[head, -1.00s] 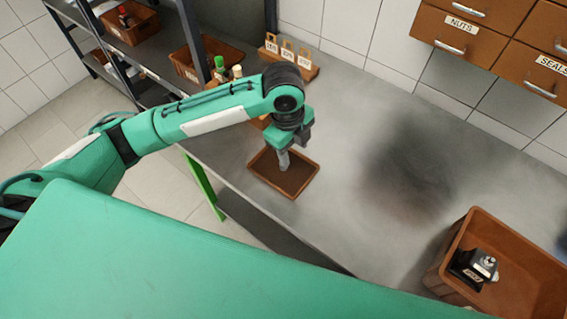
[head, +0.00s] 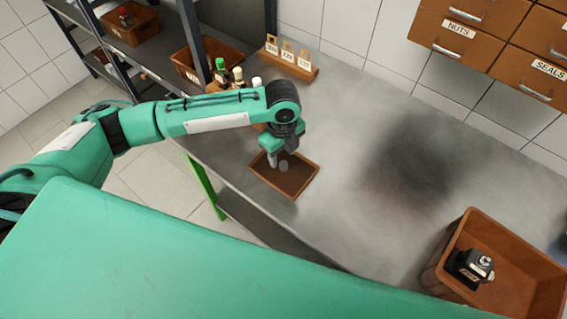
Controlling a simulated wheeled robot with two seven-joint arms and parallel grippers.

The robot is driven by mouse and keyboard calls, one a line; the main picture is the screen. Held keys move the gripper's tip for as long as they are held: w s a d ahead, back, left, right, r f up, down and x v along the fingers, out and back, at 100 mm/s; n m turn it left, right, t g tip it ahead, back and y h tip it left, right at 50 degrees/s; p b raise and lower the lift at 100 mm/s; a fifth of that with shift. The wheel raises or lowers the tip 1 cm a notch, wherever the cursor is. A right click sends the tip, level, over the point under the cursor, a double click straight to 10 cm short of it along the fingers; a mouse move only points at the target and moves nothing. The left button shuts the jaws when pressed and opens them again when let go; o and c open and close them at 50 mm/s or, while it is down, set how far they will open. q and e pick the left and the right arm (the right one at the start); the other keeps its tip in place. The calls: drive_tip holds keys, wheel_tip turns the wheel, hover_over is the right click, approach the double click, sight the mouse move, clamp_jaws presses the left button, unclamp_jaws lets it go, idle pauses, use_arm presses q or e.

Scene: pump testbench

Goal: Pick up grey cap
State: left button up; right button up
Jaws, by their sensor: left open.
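A small grey round piece, seemingly the grey cap (head: 283,165), shows in the shallow brown tray (head: 301,188) on the workbench. My left gripper (head: 282,157) is over the far left part of the tray, pointing down. Its fingers are apart and nothing shows held between them. The cap appears just below and between the fingertips; I cannot tell how much height separates them. My right gripper is out of view.
Bottles (head: 238,77) stand beyond my left arm, near a wooden holder with tags (head: 291,63). A brown bin (head: 449,254) holding a black device (head: 470,267) stands at the right. The grey bench (head: 345,215) between tray and bin is clear.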

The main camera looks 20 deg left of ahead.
sight(284, 164)
use_arm(q)
wheel_tip(284, 164, down, 5)
drive_tip(key=shift+w+d+p, duration=0.1)
drive_tip(key=shift+w+p, duration=0.05)
drive_tip(key=shift+p, duration=0.65)
clamp_jaws()
